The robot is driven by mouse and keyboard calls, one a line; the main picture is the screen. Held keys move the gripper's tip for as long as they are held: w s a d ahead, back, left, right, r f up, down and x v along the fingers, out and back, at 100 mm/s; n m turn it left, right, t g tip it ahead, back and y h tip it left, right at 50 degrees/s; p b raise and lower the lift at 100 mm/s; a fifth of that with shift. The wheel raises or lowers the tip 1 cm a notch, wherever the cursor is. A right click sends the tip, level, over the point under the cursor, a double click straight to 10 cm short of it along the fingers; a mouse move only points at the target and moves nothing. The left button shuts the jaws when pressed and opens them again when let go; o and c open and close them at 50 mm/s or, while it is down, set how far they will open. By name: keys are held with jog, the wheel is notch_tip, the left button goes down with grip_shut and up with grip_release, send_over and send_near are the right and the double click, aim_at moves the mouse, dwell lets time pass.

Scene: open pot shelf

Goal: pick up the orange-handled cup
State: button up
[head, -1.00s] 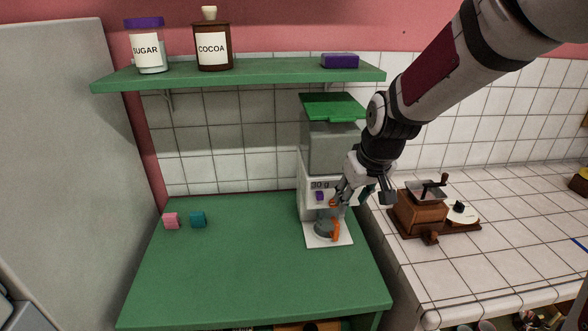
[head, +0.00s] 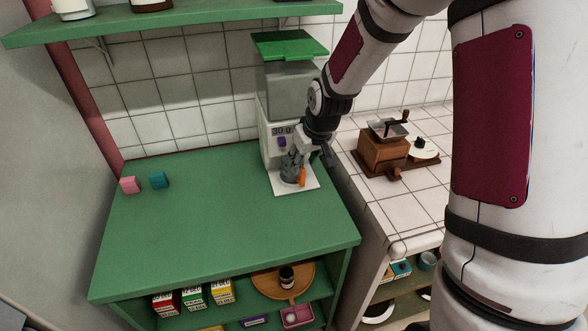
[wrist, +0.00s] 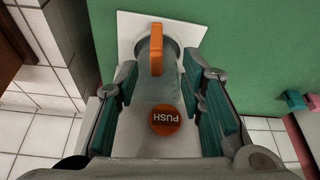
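The orange-handled cup (head: 302,178) is grey and stands upright on the white base plate of the dispenser (head: 279,145). In the wrist view the cup (wrist: 157,45) shows at the top centre, its orange handle facing my gripper. My gripper (wrist: 160,74) is open, with a teal-padded finger on each side and the cup just ahead, roughly centred between the fingertips. I cannot tell whether the fingertips reach past the cup's near side. In the head view my gripper (head: 296,161) is at the dispenser's front and partly hides the cup.
Pink (head: 130,185) and teal (head: 159,180) blocks sit at the left of the green counter (head: 220,220), whose middle is clear. A wooden grinder (head: 385,153) stands on the tiled counter to the right. A green shelf (head: 190,22) runs above.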

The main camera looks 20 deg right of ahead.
aim_at(303, 168)
jog(key=x, duration=0.4)
jog(key=shift+s+d+f, duration=0.1)
jog(key=shift+d+f, duration=0.05)
jog(key=shift+d, duration=0.1)
grip_shut()
